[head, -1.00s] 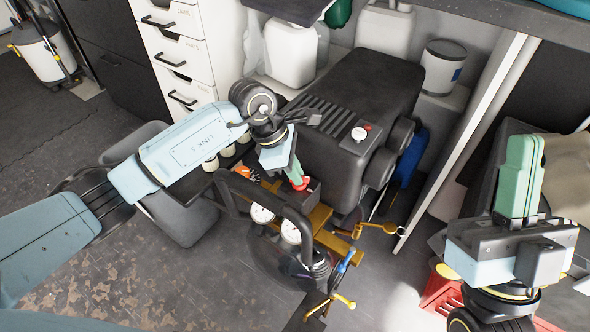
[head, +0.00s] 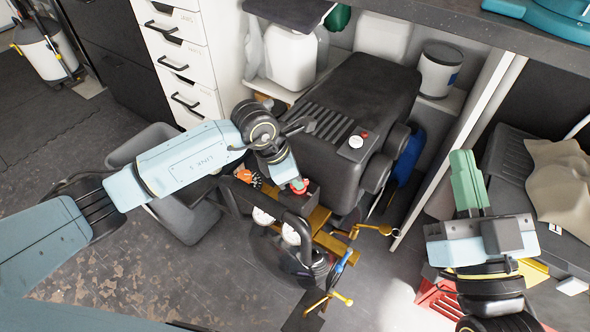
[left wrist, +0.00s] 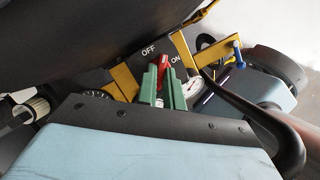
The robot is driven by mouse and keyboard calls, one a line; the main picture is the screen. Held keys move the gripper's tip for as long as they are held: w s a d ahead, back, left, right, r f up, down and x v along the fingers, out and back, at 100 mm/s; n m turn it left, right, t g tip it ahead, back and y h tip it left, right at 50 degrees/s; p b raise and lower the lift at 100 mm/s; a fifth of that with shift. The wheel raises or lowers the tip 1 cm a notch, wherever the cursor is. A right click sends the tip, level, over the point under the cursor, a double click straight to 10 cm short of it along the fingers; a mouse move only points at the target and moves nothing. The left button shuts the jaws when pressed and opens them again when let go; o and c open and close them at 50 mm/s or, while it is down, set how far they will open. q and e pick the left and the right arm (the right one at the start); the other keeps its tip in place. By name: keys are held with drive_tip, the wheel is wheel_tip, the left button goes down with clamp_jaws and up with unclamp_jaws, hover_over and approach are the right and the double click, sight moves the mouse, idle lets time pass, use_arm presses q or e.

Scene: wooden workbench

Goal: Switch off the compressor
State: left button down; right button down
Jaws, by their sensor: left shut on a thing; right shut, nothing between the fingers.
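The black compressor (head: 350,110) stands on the floor under the bench, with gauges and brass-coloured fittings at its front. Its red switch knob (head: 301,186) sits on a dark box below the body. In the left wrist view the red knob (left wrist: 163,66) shows between the OFF and ON labels; its exact setting is hard to tell. My left gripper (head: 295,182) is at the switch, and its green fingers (left wrist: 164,88) are shut on the knob, partly hiding it. My right gripper (head: 466,168) is shut and empty, well to the right of the compressor.
A black curved handle (head: 300,235) and gauges (head: 291,234) stand close to the switch. A grey bin (head: 190,215) is under my left arm. White drawers (head: 178,55) are behind it. A red crate (head: 437,296) lies below my right gripper.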

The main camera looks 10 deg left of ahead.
use_arm(q)
drive_tip(key=shift+s+d+r+n+t+p, duration=0.15)
drive_tip(key=shift+n+t+p, duration=0.15)
drive_tip(key=shift+n+p, duration=0.65)
drive_tip(key=shift+n+t+y+p, duration=0.3)
drive_tip(key=shift+n+t+p, duration=0.1)
drive_tip(key=shift+n+p, duration=0.5)
use_arm(e)
drive_tip(key=s+d+f+g+h, duration=0.1)
drive_tip(key=d+f+g+h, duration=0.2)
drive_tip(key=f+g, duration=0.9)
use_arm(q)
drive_tip(key=shift+n+y+p, duration=0.4)
drive_tip(key=shift+n+p, duration=0.2)
drive_tip(key=shift+n, duration=0.35)
drive_tip(key=shift+s+d+n+t+y+p, duration=0.1)
drive_tip(key=shift+n+t+y+p, duration=0.25)
drive_tip(key=shift+n+p, duration=0.5)
drive_tip(key=shift+n, duration=0.45)
use_arm(e)
drive_tip(key=s+d+f+m+g+h, duration=0.1)
drive_tip(key=s+d+f+g+h, duration=0.2)
drive_tip(key=s+f, duration=0.6)
drive_tip(key=shift+s+d+g, duration=1)
drive_tip(key=shift+s+g, duration=0.25)
drive_tip(key=shift+g, duration=0.35)
drive_tip(key=shift+f, duration=0.1)
use_arm(q)
drive_tip(key=c, duration=1.5)
unclamp_jaws()
